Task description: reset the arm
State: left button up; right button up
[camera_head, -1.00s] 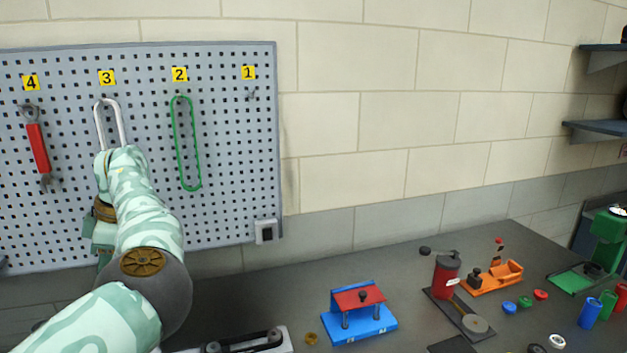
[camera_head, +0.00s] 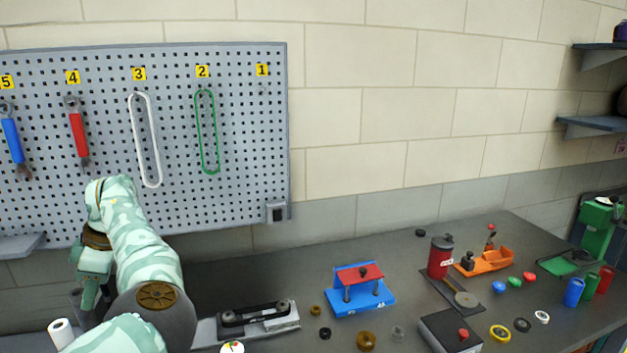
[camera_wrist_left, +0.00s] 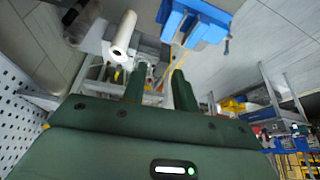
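My left arm (camera_head: 145,255) comes in from the lower left in the head view, bent at the elbow, with its wrist turned downward. My right gripper is not in view.
The pegboard holds a white loop (camera_head: 146,140), a green loop (camera_head: 198,130), a red-handled wrench (camera_head: 78,134) and a blue-handled one (camera_head: 13,140). On the bench are a belt unit (camera_head: 255,318), a blue fixture (camera_head: 362,300) and a red canister (camera_head: 440,258). A paper roll (camera_head: 62,333) stands lower left.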

pick_arm(q)
jog(key=s+a+f+m+y, duration=0.65)
jog(key=s+a+f, duration=0.25)
jog(key=s+a, duration=0.4)
jog(key=s+d+f+m+t+h, duration=0.25)
jog(key=s+d+m, duration=0.25)
jog(key=d+m, duration=0.3)
jog(key=s+d+f+m+t+h, duration=0.2)
jog(key=s+d+f+m+t, duration=0.15)
jog(key=d+m, duration=0.5)
jog(key=s+d+f+m+t+h, duration=0.25)
jog(key=s+d+m, duration=0.25)
jog(key=d+m, duration=0.3)
jog(key=s+d+f+n+g+h+b, duration=0.1)
jog(key=s+d+f+b, duration=0.1)
jog(key=f, duration=1)
jog(key=s+d+f+g+h+b, duration=0.1)
jog(key=s+d+f+b, duration=0.1)
jog(key=f, duration=1)
jog(key=s+d+f+n+g+h+b, duration=0.1)
jog(key=s+d+f+b, duration=0.15)
jog(key=f, duration=0.85)
jog(key=s+f+n+g+b, duration=0.2)
jog(key=s+f+g+b, duration=0.1)
jog(key=s+f, duration=1.4)
jog(key=shift+s+a+f+h+b, duration=0.15)
jog(key=shift+s+a+h+b, duration=0.25)
jog(key=shift+s, duration=0.6)
